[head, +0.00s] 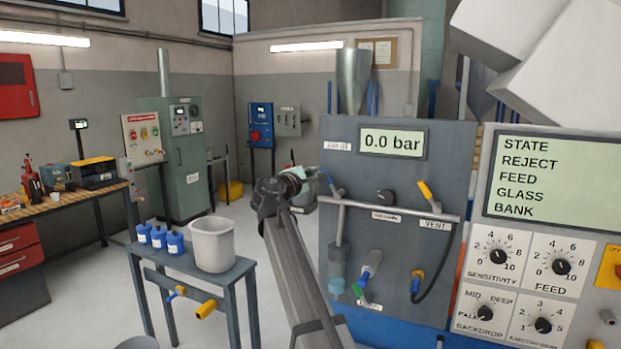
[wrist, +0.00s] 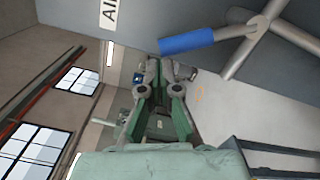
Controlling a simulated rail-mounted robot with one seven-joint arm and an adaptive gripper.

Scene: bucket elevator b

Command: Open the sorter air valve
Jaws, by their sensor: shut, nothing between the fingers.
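The grey air panel (head: 455,150) shows a display (head: 392,142) reading 0.0 bar. Its blue lever handle (head: 326,178) is at the panel's upper left, under a small white label (head: 337,146). In the wrist view the blue handle (wrist: 187,42) sits on a grey stem joined to a pipe, near a label (wrist: 107,14) starting "AI". My gripper (head: 308,172) is just left of the handle in the head view. In the wrist view my gripper (wrist: 165,68) is shut and empty, its fingertips below and left of the handle. Whether they touch it I cannot tell.
A yellow vent lever (head: 428,192) and grey pipe (head: 400,211) are on the same panel, with hoses below. A control panel with dials (head: 540,280) stands at right. A bench with a grey bucket (head: 212,245) and blue bottles stands left of my arm.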

